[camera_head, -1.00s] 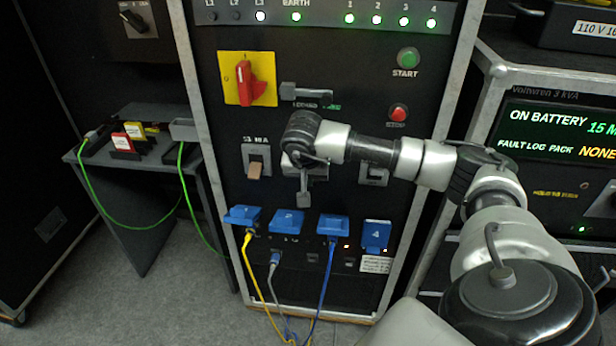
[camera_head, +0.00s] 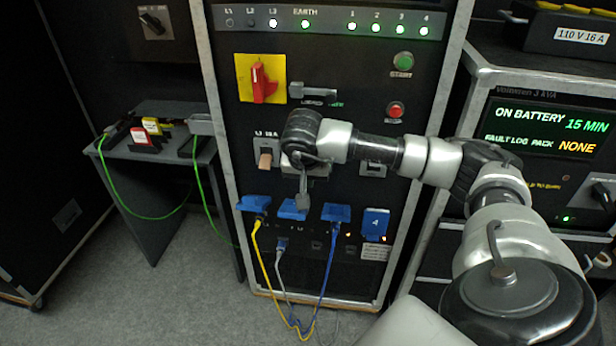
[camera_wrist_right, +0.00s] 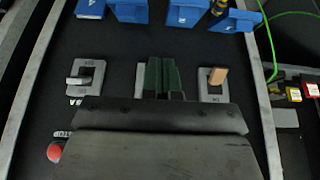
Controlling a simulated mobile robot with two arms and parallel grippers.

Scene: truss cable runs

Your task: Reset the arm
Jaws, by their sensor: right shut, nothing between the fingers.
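My right arm reaches in from the right in the head view. Its gripper (camera_head: 304,190) points at the black panel (camera_head: 335,130) of the rack, in front of the row of breakers. In the wrist view, the two dark green fingers (camera_wrist_right: 162,78) are together with nothing between them. They sit between a breaker with a tan lever (camera_wrist_right: 217,78) and a breaker with a grey lever (camera_wrist_right: 85,76). The breaker behind the gripper is mostly hidden. I cannot tell if the fingers touch the panel. My left gripper is not in view.
Blue socket covers (camera_head: 293,209) line the panel below, with yellow, grey and blue cables hanging down. A red rotary switch (camera_head: 264,84) is above. A grey side table (camera_head: 125,150) with green cables stands left. A battery unit (camera_head: 545,130) is at right.

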